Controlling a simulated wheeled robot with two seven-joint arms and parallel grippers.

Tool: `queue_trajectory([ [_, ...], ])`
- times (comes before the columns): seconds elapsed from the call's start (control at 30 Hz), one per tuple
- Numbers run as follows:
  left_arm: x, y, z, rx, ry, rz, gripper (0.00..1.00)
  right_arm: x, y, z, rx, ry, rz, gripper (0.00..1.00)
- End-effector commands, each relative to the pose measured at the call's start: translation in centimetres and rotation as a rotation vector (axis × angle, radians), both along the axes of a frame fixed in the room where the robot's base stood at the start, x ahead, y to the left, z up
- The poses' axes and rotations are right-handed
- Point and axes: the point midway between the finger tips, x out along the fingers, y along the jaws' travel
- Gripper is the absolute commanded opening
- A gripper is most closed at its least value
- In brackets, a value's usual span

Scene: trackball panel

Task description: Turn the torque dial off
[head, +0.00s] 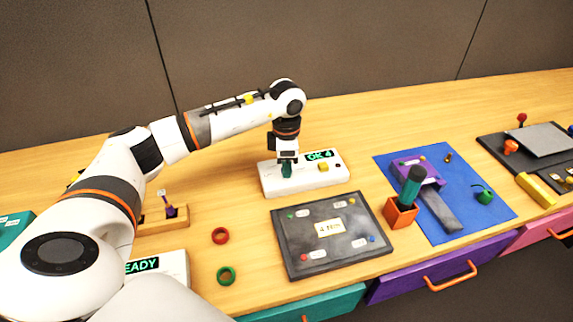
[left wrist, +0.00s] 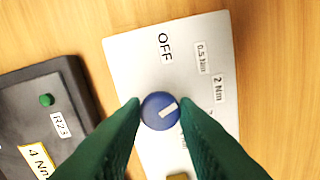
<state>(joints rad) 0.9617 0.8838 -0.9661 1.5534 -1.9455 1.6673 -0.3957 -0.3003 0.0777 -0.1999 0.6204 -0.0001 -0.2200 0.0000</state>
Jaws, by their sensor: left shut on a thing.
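The torque dial (left wrist: 160,111) is a round blue knob with a white pointer mark, on a white box (head: 305,181). The mark lies to the right of the knob's middle; which label it is set to I cannot tell for sure. The labels OFF (left wrist: 165,47), 0.5 Nm (left wrist: 202,58) and 2 Nm (left wrist: 218,90) show around it; others are partly hidden by a finger. The box's green display (head: 319,155) seems to read "OK 4". My left gripper (head: 287,172) points down, its green fingers (left wrist: 160,112) shut on the knob's two sides. My right gripper is not in view.
A yellow knob (head: 323,167) sits on the same box. A dark panel marked 4 Nm (head: 292,256) lies in front. An orange holder (head: 401,213) and a blue mat (head: 478,219) lie right. Red (head: 221,236) and green (head: 226,276) rings lie front left.

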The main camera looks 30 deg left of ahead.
Motion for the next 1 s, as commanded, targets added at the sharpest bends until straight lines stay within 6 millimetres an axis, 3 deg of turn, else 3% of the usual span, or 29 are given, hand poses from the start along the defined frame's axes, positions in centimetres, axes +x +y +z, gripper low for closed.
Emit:
queue_trajectory([
  [1.0, 0.10, 0.10, 0.22, 0.000, -0.004, 0.893, 0.04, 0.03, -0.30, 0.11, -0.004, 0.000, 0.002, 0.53],
])
